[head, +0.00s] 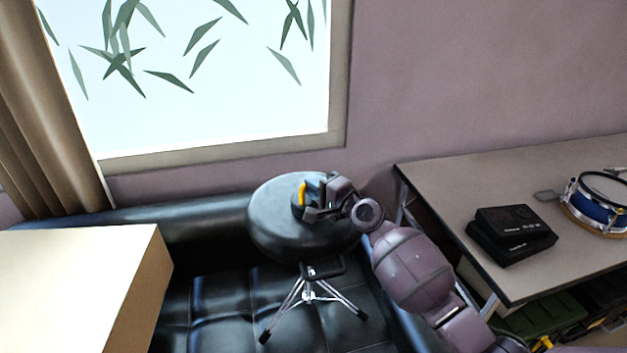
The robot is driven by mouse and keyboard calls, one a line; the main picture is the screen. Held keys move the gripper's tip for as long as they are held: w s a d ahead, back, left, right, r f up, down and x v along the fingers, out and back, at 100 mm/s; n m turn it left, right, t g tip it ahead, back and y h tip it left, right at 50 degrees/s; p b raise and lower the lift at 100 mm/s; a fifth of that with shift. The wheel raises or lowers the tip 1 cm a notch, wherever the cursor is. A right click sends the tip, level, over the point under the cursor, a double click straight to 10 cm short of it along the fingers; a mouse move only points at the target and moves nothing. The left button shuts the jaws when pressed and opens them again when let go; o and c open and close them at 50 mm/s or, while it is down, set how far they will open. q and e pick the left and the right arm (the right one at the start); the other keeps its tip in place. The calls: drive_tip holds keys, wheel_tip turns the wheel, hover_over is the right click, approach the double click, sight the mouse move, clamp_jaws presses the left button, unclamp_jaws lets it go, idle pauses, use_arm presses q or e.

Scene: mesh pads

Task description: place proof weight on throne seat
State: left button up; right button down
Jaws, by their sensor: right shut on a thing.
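The throne seat (270,226) is a round, black padded drum stool top on a chrome tripod, in the middle of the head view. My right gripper (312,196) reaches in from the right over the top of the seat. It is shut on the proof weight (302,194), a small thing with a yellow part showing. The gripper hides much of the weight. I cannot tell whether the weight touches the seat. My left gripper is not in view.
The stool's tripod (309,296) stands over a black tufted couch (205,300). A pale block-like surface (75,275) is at left, below a window (200,80).

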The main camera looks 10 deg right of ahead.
drive_tip(key=shift+r, duration=0.15)
drive_tip(key=c, duration=1.1)
unclamp_jaws()
drive_tip(key=shift+s+d, duration=0.15)
drive_tip(key=shift+s, duration=0.05)
drive_tip(key=v, duration=1.2)
drive_tip(key=s+d+f+n+g+h, duration=0.2)
drive_tip(key=s+f+n+h, duration=0.3)
drive_tip(key=s+f, duration=0.7)
drive_tip(key=s+d+f+n+g+h, duration=0.2)
drive_tip(key=s+f+n, duration=0.5)
drive_tip(key=s+f, duration=0.5)
drive_tip(key=s+d+h, duration=0.1)
drive_tip(key=s+h, duration=0.1)
drive_tip(key=s, duration=0.3)
drive_tip(key=shift+s+n+h, duration=0.35)
drive_tip(key=shift+n+h, duration=0.05)
